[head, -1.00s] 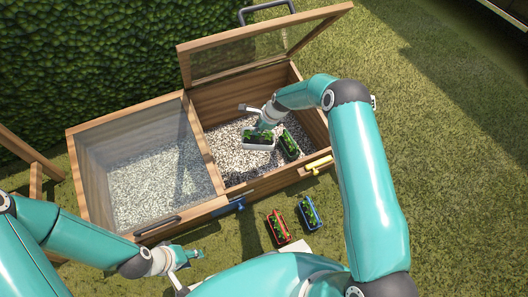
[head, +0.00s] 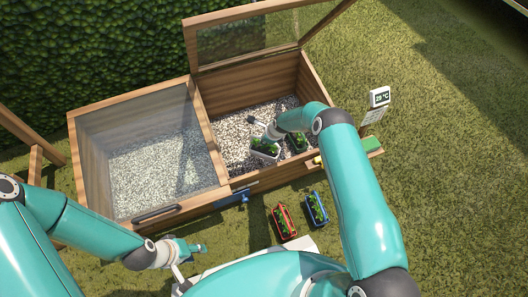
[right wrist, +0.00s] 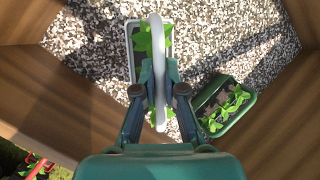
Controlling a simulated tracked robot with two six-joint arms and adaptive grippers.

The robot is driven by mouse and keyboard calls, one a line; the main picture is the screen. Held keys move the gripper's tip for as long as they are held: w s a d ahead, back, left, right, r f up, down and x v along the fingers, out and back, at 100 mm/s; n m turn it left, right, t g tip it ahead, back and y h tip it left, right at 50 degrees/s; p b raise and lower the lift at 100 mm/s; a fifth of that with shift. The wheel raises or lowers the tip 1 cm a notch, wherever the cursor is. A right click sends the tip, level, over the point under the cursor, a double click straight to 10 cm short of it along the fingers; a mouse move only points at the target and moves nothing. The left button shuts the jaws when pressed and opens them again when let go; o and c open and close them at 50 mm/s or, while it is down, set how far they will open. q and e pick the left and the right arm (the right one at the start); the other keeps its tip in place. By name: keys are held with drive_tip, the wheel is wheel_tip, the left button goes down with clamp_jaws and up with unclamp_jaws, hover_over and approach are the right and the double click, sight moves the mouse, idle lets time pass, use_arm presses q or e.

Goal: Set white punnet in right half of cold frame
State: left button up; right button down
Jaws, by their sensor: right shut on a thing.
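The white punnet (head: 265,149), with green plants, is in the right half of the cold frame (head: 255,178), whose lid is raised. My right gripper (head: 270,134) is above it. In the right wrist view the gripper (right wrist: 155,85) is shut on the punnet's pale arched handle, with the white punnet's rim (right wrist: 130,58) below. I cannot tell whether its base touches the gravel. My left gripper (head: 198,248) is in front of the frame, away from the punnet; its finger opening is unclear.
A dark green punnet (right wrist: 228,112) stands on the gravel just right of the white one. Red (head: 284,222) and blue (head: 316,209) punnets stand on the grass in front. The left half's glass lid (head: 150,130) is closed. A temperature sign (head: 380,97) stands at right.

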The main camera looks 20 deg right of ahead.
sight(264, 149)
wheel_tip(264, 149, down, 7)
drive_tip(key=b, duration=0.3)
drive_tip(key=shift+r, duration=0.15)
drive_tip(key=c, duration=1.3)
unclamp_jaws()
drive_tip(key=shift+o, duration=0.2)
drive_tip(key=shift+r, duration=0.1)
